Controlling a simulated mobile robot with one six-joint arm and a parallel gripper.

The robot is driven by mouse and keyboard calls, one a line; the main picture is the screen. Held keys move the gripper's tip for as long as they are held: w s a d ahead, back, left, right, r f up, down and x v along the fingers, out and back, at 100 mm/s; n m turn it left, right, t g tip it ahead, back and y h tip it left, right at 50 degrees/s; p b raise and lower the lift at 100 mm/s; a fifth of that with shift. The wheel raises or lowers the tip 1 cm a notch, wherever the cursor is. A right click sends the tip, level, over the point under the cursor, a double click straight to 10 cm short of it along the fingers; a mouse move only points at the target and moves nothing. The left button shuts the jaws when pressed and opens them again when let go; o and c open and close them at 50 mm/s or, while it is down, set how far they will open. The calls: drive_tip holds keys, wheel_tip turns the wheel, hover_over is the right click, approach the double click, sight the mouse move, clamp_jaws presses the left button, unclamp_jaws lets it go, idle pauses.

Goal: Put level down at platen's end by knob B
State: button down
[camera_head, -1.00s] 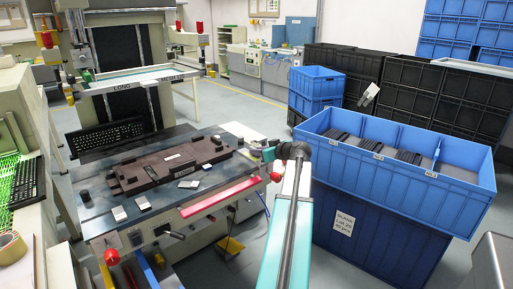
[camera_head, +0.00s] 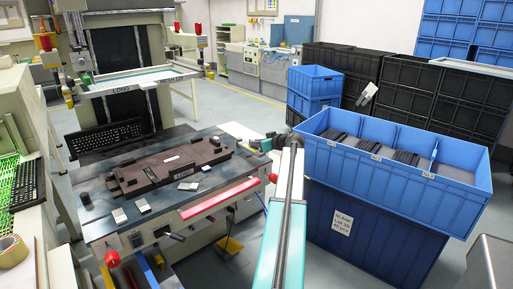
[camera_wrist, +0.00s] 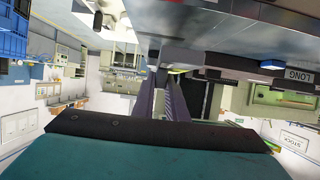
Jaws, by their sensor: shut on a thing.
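The platen (camera_head: 95,208) is the dark metal tabletop at left in the head view, carrying a brown fixture (camera_head: 170,167). One red knob (camera_head: 273,178) is at its right end and another red knob (camera_head: 112,258) is at its front left; I cannot read their letters. My gripper (camera_head: 267,143), small and partly hidden by my arm, is beyond the platen's right end. In the wrist view my gripper (camera_wrist: 170,88) is shut on a small grey piece with a yellow-green streak, likely the level (camera_wrist: 190,69), close to the dark metal edge. Contact with the platen is unclear.
Small pale blocks (camera_head: 119,216) and a flat piece (camera_head: 188,186) lie on the platen. A divided blue bin (camera_head: 400,195) stands right of my arm. A pink-red bar (camera_head: 220,197) runs along the platen's front.

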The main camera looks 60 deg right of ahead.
drive_tip(key=shift+w+d+f, duration=0.1)
drive_tip(key=shift+w+d, duration=0.3)
drive_tip(key=shift+d, duration=0.2)
drive_tip(key=shift+w+d, duration=0.4)
drive_tip(key=shift+d, duration=0.2)
drive_tip(key=shift+f, duration=0.1)
drive_tip(key=shift+f+p, duration=0.7)
drive_tip(key=shift+f, duration=0.95)
drive_tip(key=shift+f, duration=0.15)
drive_tip(key=c, duration=1.8)
unclamp_jaws()
drive_tip(key=shift+o, duration=0.2)
drive_tip(key=shift+r, duration=0.2)
drive_tip(key=shift+s+a, duration=0.1)
drive_tip(key=shift+s, duration=0.25)
drive_tip(key=b+v, duration=0.2)
drive_tip(key=v, duration=0.9)
drive_tip(key=shift+r, duration=0.2)
